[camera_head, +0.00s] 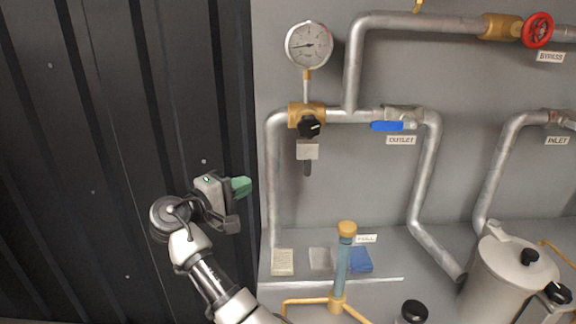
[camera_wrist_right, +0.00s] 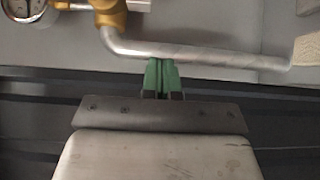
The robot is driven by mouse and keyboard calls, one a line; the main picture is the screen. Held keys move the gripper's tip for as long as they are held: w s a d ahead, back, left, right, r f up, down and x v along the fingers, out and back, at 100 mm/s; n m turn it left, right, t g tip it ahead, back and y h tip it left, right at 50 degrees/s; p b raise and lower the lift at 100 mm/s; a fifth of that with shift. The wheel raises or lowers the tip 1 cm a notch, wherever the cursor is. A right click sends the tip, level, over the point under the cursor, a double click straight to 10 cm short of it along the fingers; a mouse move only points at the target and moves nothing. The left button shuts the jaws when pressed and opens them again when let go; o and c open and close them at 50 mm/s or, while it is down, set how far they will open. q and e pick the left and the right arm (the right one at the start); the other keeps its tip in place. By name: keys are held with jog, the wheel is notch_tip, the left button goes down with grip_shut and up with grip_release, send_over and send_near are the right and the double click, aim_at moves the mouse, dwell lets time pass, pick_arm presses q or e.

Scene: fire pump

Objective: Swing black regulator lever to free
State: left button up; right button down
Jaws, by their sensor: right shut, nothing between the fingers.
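The brass regulator (camera_head: 294,115) sits on the grey pipe under a round gauge in the head view. A black knob-like part with a white mark, perhaps the lever (camera_head: 309,127), is on its front. Below it hang a grey block and a short dark stub. My right gripper (camera_head: 241,187) is left of and below the regulator, apart from it, near the black wall. Its green fingers show pressed together and empty in the wrist view (camera_wrist_right: 163,76). There, brass (camera_wrist_right: 112,14) shows at the upper left, and the black part cannot be made out. My left gripper is not in view.
The gauge (camera_head: 309,45) is above the regulator. A blue-handled outlet valve (camera_head: 387,126) is to its right, and a red bypass wheel (camera_head: 538,30) is at the upper right. A vertical pipe (camera_head: 274,185) stands just right of my gripper. A blue column (camera_head: 342,265) rises below.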

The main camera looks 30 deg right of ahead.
jog(key=p, duration=0.3)
send_near(308, 163)
jog(key=w+d, duration=0.2)
jog(key=w, duration=0.3)
pick_arm(q)
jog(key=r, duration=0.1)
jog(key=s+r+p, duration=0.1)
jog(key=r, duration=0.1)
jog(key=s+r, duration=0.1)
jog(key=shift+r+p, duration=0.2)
jog(key=shift+p, duration=0.1)
pick_arm(e)
jog(key=d, duration=0.1)
jog(key=s+d, duration=0.1)
jog(key=d, duration=0.1)
jog(key=d+f, duration=0.1)
jog(key=shift+s+d+f, duration=0.15)
jog(key=shift+s+d, duration=0.05)
jog(key=shift+s, duration=0.2)
